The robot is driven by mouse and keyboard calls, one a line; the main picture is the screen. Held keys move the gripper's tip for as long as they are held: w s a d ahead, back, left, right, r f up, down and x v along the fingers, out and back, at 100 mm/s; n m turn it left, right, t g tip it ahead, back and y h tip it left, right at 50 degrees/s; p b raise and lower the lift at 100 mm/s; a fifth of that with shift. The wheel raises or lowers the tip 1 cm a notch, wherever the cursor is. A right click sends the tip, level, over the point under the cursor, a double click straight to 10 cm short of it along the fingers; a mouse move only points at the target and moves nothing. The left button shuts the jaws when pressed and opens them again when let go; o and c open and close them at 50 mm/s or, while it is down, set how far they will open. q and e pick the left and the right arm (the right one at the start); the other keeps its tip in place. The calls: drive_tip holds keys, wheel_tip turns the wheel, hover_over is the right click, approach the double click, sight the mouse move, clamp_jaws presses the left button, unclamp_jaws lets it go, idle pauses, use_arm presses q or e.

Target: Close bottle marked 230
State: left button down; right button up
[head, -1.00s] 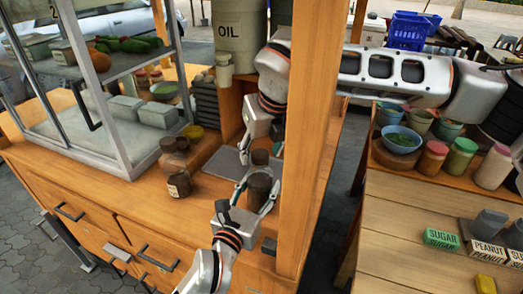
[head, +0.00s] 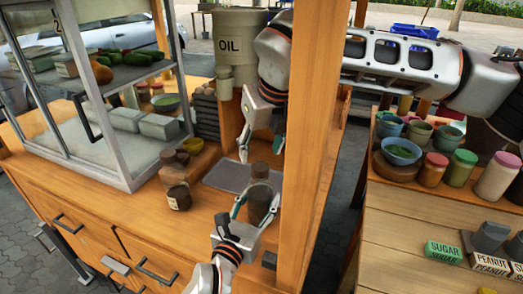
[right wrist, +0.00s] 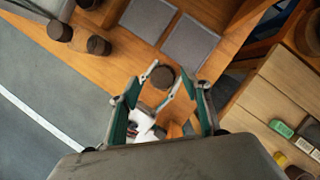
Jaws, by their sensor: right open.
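I cannot tell how tightly the lid sits, and the number marking is not readable. My left gripper (head: 255,205) has its fingers on both sides of the bottle and appears closed on it. My right gripper (head: 260,150) is open and empty above the lid.
Two other brown-lidded jars (head: 178,196) stand on the counter at left. A grey mat (head: 222,176) lies behind the bottle. A wooden post (head: 308,170) rises close to its right. A glass case (head: 125,165) stands left, and an OIL container (head: 240,50) at the back.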

sight(260, 166)
drive_tip(key=n, duration=0.2)
drive_tip(key=w+n+g+h, duration=0.1)
drive_tip(key=n, duration=0.1)
drive_tip(key=shift+d+r+n, duration=0.2)
drive_tip(key=shift+n, duration=0.1)
drive_tip(key=n, duration=0.3)
drive_tip(key=shift+w+r+n+g, duration=0.25)
drive_tip(key=shift+r+n+g, duration=0.05)
drive_tip(key=shift+n+g, duration=0.1)
drive_tip(key=n, duration=0.2)
drive_tip(key=r+n+g, duration=0.1)
drive_tip(key=n, duration=0.2)
drive_tip(key=shift+s+a+h, duration=0.1)
drive_tip(key=shift+h, duration=0.3)
drive_tip(key=n, duration=0.1)
drive_tip(key=n+g, duration=0.1)
drive_tip(key=n, duration=0.1)
drive_tip(key=r+n, duration=0.1)
drive_tip(key=shift+s+a+n, duration=0.25)
drive_tip(key=shift+n, duration=0.15)
drive_tip(key=shift+f, duration=4)
